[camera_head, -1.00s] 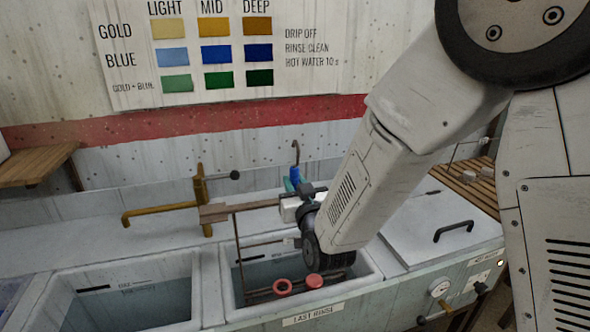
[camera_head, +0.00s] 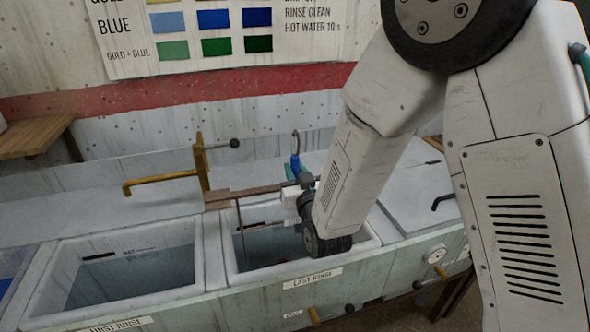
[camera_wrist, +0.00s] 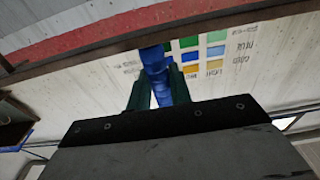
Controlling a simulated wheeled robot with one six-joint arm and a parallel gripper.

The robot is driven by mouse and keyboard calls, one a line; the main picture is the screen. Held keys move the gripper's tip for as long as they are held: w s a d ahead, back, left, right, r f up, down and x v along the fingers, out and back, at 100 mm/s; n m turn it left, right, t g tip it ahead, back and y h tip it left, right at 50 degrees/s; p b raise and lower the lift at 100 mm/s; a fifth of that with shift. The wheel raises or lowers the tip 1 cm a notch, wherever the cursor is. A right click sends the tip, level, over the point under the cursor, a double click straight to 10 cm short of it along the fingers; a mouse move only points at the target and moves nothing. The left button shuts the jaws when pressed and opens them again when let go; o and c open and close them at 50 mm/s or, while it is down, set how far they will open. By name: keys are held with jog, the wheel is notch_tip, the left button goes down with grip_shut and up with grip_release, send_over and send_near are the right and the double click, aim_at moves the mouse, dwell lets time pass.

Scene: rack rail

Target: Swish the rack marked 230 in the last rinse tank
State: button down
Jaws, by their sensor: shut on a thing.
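The rack (camera_head: 241,226) is a brown frame with a flat top bar (camera_head: 230,197) and a thin upright reaching down into the last rinse tank (camera_head: 258,282), whose front label reads LAST RINSE. Its lower part is hidden inside the tank. A blue grip with a hook (camera_head: 294,168) rises from the top bar. My gripper (camera_head: 303,190) is shut on the rack at this blue grip, over the tank. In the wrist view my gripper's dark green fingers (camera_wrist: 157,88) close around the blue grip (camera_wrist: 155,66), with the brown bar (camera_wrist: 90,58) beyond. No 230 mark is readable.
The first rinse tank (camera_head: 68,300) is at left. A yellow tap (camera_head: 160,181) with a black-ended lever stands behind the tanks. A lidded section (camera_head: 418,208) is at right. A wooden shelf (camera_head: 35,137) and colour chart (camera_head: 215,60) are on the wall.

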jog(key=shift+s+d, duration=0.15)
jog(key=shift+s, duration=0.4)
jog(key=shift+x, duration=1.6)
jog(key=shift+f, duration=0.1)
dwell(1.6)
jog(key=r, duration=0.6)
jog(key=s+r, duration=0.1)
jog(key=r, duration=1.1)
jog(key=shift+s+d, duration=0.3)
jog(key=shift+s, duration=0.05)
jog(key=shift+a, duration=0.1)
dwell(0.3)
